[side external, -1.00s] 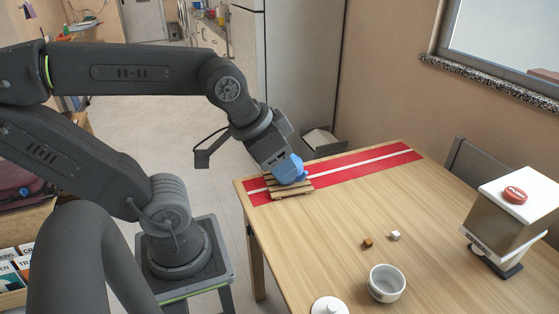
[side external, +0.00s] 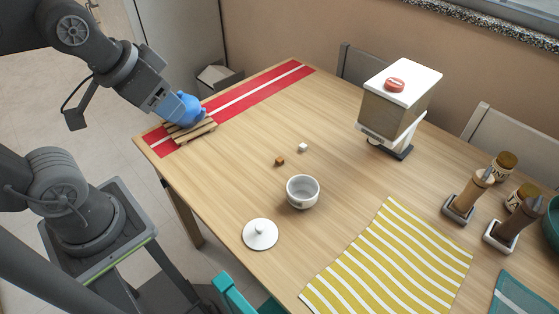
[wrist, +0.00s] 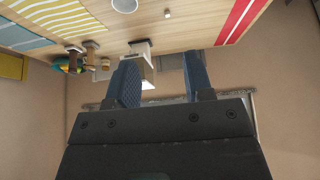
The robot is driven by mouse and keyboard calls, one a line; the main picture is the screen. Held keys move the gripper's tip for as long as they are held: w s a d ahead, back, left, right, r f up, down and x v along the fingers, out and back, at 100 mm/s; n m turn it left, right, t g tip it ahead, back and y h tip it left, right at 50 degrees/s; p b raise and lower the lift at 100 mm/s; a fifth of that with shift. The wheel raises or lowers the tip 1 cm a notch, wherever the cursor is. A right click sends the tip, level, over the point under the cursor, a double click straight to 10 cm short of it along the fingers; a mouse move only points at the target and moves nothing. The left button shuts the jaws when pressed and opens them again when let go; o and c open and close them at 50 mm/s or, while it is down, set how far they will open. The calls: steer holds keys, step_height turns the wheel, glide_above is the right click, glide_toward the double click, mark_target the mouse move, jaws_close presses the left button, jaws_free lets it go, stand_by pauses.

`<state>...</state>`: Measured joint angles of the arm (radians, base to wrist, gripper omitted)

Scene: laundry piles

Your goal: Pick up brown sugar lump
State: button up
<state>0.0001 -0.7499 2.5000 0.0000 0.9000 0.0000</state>
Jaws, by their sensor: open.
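The brown sugar lump (side external: 280,161) is a small brown cube on the wooden table, in the side view. A white sugar lump (side external: 303,147) lies just behind and to its right, apart from it. My gripper (side external: 184,108) is at the table's left end, over a slatted wooden trivet, well to the left of both lumps. In the wrist view my gripper (wrist: 160,80) has its two blue fingers wide apart with nothing held between them. A single small lump (wrist: 167,14) shows at the top of that view; I cannot tell its colour surely.
A white bowl (side external: 303,191) stands in front of the lumps, and a white lid (side external: 260,235) lies nearby. The trivet (side external: 193,134) sits by a red runner (side external: 262,95). A dispenser (side external: 394,105) stands behind right. A striped yellow cloth (side external: 391,262) lies front right.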

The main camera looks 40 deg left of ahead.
steer(key=shift+o, duration=0.4)
steer(key=m+g, duration=0.6)
steer(key=m, duration=1.2)
glide_above(280, 159)
steer(key=f, duration=2.9)
steer(key=shift+s+d+f, duration=0.1)
steer(key=shift+d+f, duration=0.05)
steer(key=shift+d, duration=0.1)
steer(key=shift+a+f, duration=0.15)
steer(key=shift+f, duration=1.2)
steer(key=shift+a+f, duration=0.1)
steer(key=shift+f, duration=1.2)
steer(key=shift+c, duration=0.3)
